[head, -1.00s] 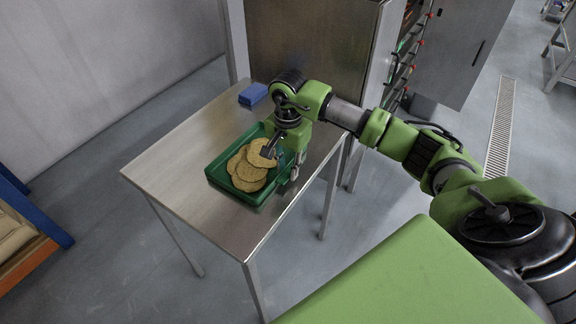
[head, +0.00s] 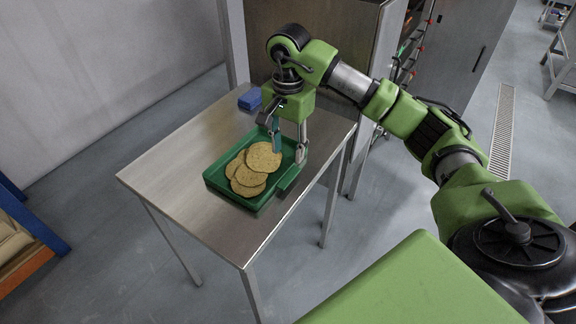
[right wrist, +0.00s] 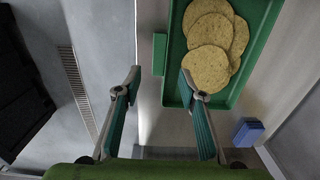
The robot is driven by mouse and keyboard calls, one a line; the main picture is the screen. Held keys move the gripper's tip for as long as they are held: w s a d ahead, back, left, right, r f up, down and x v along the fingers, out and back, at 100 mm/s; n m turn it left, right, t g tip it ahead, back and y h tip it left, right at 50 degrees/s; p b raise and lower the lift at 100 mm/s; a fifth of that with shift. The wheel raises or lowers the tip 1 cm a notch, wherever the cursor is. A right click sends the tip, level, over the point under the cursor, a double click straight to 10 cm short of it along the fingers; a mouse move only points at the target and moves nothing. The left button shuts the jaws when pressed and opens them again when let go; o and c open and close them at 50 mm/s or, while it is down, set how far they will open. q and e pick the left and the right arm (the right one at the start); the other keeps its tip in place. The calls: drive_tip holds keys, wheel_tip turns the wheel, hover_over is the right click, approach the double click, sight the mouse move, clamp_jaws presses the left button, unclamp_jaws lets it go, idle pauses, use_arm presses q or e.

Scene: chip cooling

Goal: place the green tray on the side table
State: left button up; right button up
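The green tray (head: 222,187) lies flat on the steel side table (head: 165,160). Several round tan chips (head: 250,180) lie overlapping in it. My right gripper (head: 288,158) is above the tray's right edge, empty. Its two fingers are spread wide in the right wrist view (right wrist: 160,82), clear of the tray's handle. My left gripper is in neither view.
A blue block (head: 250,98) sits at the table's back corner; it also shows in the right wrist view (right wrist: 248,132). A steel cabinet (head: 310,50) stands behind the table. The table's left part is bare.

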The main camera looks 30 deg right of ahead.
wheel_tip(320, 180, up, 3)
drive_tip(key=shift+r, duration=0.1)
idle(0.6)
